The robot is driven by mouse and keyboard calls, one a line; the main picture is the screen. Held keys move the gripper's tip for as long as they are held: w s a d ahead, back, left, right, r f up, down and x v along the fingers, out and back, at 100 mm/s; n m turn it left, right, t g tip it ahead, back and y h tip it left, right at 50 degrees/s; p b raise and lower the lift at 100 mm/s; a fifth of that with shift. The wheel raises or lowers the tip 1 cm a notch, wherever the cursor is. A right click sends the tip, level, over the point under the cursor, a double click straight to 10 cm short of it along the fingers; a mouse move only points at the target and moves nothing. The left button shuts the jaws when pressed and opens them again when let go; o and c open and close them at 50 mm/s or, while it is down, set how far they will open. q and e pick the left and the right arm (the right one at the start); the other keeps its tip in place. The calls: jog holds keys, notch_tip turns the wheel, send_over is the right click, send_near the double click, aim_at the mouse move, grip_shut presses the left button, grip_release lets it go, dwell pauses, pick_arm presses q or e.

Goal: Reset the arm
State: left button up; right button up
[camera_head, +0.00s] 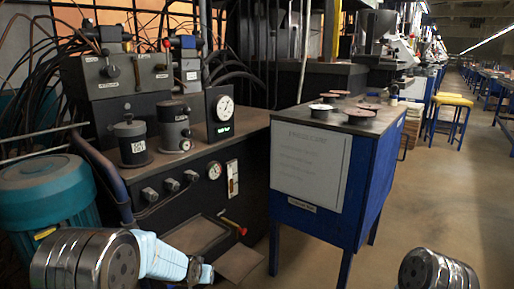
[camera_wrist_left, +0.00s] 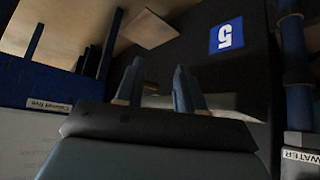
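My left arm comes in at the lower left of the head view, its light blue link ending in my left gripper (camera_head: 203,272), in front of the dark machine. In the left wrist view the two fingers of my left gripper (camera_wrist_left: 158,78) stand apart with nothing held between them. Only a rounded metal joint of my right arm shows at the lower right of the head view; its gripper is out of frame. Several flap discs (camera_head: 362,115) lie on top of the blue cabinet (camera_head: 373,180), away from my left gripper.
The dark machine (camera_head: 180,200) with gauges and knobs stands at the left, beside a teal motor (camera_head: 45,195). A white sheet (camera_head: 308,165) is on the cabinet front. A yellow stool (camera_head: 453,101) stands farther back. Floor (camera_head: 420,215) right of the cabinet is clear.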

pick_arm(q)
jog(key=s+f+g, duration=0.3)
jog(key=s+f, duration=0.6)
jog(key=f, duration=0.1)
jog(key=s+d+f+n+g+h, duration=0.1)
jog(key=s+f, duration=0.1)
jog(key=s, duration=0.5)
jog(key=s+d+f+g+h+p, duration=0.1)
jog(key=s+d+f, duration=0.1)
jog(key=s, duration=0.6)
jog(key=s+d+f+n+g+h+p, duration=0.1)
jog(key=s+d+f+g, duration=0.1)
jog(key=s+f, duration=0.2)
jog(key=s, duration=0.3)
jog(key=shift+s+n, duration=0.25)
jog(key=shift+n, duration=0.05)
